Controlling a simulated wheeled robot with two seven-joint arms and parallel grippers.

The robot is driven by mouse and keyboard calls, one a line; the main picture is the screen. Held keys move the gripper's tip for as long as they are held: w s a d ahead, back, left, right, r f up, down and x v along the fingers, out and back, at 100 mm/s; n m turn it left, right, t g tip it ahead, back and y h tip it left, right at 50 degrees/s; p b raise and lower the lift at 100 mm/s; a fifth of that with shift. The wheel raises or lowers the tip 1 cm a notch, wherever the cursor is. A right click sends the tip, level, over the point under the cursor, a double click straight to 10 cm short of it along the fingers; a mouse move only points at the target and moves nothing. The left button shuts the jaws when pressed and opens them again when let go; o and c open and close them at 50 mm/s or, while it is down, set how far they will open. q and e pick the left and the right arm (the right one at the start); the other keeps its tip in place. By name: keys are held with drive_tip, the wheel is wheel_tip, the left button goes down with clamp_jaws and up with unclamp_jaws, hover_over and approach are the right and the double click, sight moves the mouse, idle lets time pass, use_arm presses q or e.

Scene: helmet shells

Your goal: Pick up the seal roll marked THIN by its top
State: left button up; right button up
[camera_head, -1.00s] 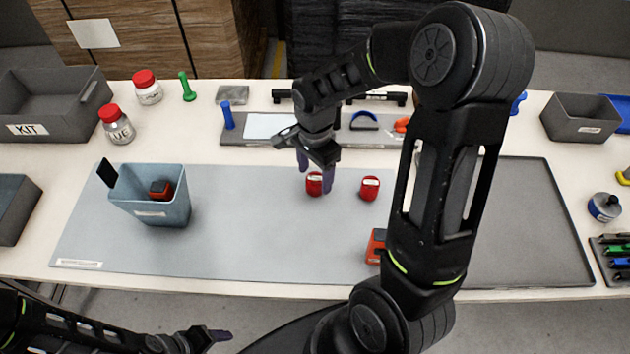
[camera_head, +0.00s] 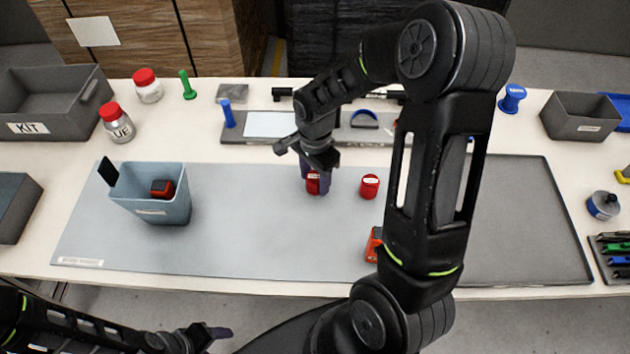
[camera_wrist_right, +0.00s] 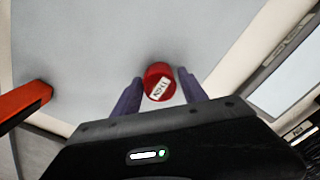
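The red seal roll marked THIN (camera_wrist_right: 158,82) stands on the grey mat, its white label legible on top in the right wrist view. It also shows in the head view (camera_head: 313,186), partly covered by my gripper. My right gripper (camera_head: 315,182) points down with its purple fingers on either side of the roll; in the right wrist view (camera_wrist_right: 160,84) narrow gaps seem to remain beside it. A second red roll (camera_head: 369,187) stands to the right, its label too small to read. My left gripper (camera_head: 218,334) is at the bottom edge, away from the rolls, its opening unclear.
A blue-grey bin (camera_head: 150,205) holding a red and black item stands left on the mat (camera_head: 240,240). An orange-red object (camera_head: 373,245) lies near my right arm, also visible in the wrist view (camera_wrist_right: 22,103). The mat's middle front is clear.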

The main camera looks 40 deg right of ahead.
sight(315, 177)
clamp_jaws()
idle(0.3)
wheel_tip(315, 177, up, 10)
drive_tip(key=shift+b, duration=0.6)
idle(0.4)
